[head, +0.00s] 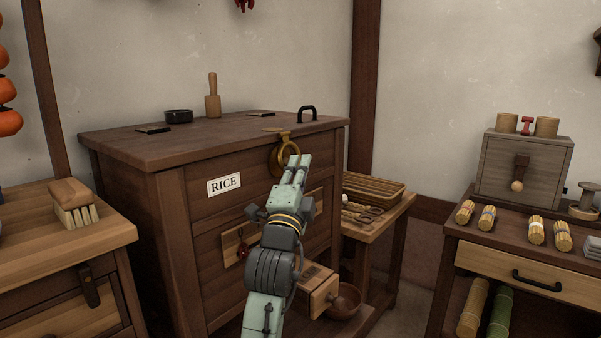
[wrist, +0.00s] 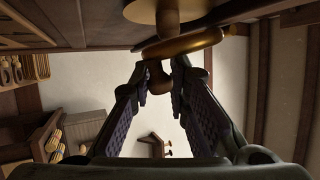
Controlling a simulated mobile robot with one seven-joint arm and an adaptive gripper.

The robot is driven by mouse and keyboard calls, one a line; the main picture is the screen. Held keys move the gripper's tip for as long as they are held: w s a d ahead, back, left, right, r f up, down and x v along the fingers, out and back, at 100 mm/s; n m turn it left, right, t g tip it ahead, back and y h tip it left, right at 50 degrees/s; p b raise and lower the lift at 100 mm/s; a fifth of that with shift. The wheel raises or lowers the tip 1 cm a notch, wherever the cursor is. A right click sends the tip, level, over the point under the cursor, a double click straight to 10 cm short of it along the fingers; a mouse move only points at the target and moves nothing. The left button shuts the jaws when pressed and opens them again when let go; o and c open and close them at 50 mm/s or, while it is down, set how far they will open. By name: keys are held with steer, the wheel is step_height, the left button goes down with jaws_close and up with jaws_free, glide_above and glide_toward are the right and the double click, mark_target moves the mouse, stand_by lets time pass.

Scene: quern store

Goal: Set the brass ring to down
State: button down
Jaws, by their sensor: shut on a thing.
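The brass ring (head: 274,160) hangs from a brass mount near the top edge of the dark wooden RICE chest, on its front. My gripper (head: 299,160) reaches up from below right and partly covers the ring. In the wrist view the ring (wrist: 188,44) shows as a golden bar below a round brass plate (wrist: 165,12). A small brown knob at the ring hangs between the fingertips of my gripper (wrist: 159,70), which are closed in on it. The exact contact is hard to see.
The chest front (head: 200,225) bears a RICE label (head: 224,184). A black handle (head: 307,113), mallet (head: 213,98) and dark box (head: 178,116) are on its top. A low side table (head: 385,222) stands right of it. A bench (head: 520,255) is farther right.

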steer(key=c, duration=1.5)
jaws_free()
steer(key=v, duration=1.2)
steer(key=shift+c, duration=0.2)
